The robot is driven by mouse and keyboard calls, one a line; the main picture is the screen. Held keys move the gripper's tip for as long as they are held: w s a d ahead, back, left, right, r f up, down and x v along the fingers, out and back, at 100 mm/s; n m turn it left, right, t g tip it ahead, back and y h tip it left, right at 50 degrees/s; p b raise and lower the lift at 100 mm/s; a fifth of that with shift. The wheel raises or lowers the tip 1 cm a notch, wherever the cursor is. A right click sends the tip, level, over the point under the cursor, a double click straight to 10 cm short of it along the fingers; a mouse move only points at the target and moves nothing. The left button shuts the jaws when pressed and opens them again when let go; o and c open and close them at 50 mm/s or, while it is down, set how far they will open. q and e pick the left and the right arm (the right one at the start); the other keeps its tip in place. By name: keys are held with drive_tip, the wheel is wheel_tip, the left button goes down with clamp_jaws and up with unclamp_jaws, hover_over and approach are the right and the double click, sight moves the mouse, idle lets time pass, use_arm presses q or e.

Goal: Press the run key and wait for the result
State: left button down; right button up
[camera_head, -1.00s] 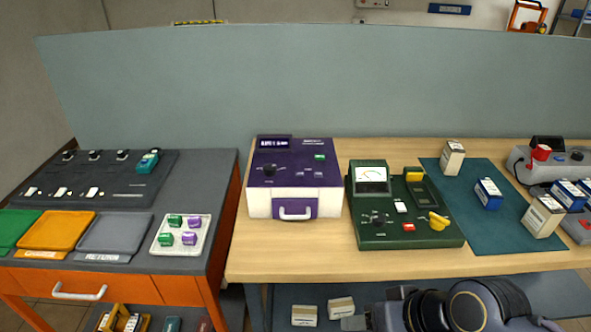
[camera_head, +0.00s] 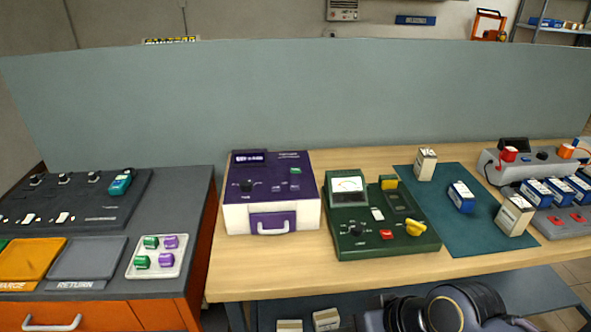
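A purple-and-white tester box (camera_head: 272,212) stands on the wooden bench. Its top has a small display (camera_head: 250,157) with pale text too small to read, a dark knob (camera_head: 246,185) and a green key (camera_head: 295,171). Its front drawer (camera_head: 272,222) is closed. A green meter unit (camera_head: 362,244) stands to its right, with a white dial (camera_head: 348,184), a white key (camera_head: 377,214), a red key (camera_head: 386,234) and a yellow knob (camera_head: 415,228). I cannot read which key is marked run. Dark links of my arm show at the bottom edge; neither gripper's fingers are in view.
A white tray (camera_head: 133,272) holds green and purple cells on the grey left table. A teal mat (camera_head: 440,228) carries several boxed batteries. A grey charger (camera_head: 487,170) stands far right. A tall grey panel (camera_head: 300,100) closes off the back. Bare wood lies before the tester.

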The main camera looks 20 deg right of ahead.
clamp_jaws()
idle(1.4)
